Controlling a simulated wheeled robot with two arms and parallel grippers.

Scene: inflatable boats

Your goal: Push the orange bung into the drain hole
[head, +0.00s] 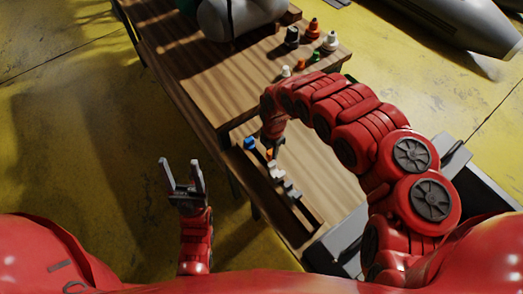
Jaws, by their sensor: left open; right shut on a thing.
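My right gripper (272,146) reaches down over the near part of the wooden table, at a row of small coloured pieces. It is shut on a small orange piece, which looks like the orange bung (269,154); only a little of it shows, and I cannot tell whether it still touches the row. My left gripper (181,165) is open and empty, over the yellow floor left of the table. A grey inflatable boat (240,14) lies at the table's far end, cut off by the top edge. I cannot make out the drain hole.
The row holds a blue piece (250,143), a white piece (275,170) and a grey piece (291,189). Several small bottles, including a red-orange one (313,30), stand at the table's far right. The wooden table (215,85) is bare between boat and row.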

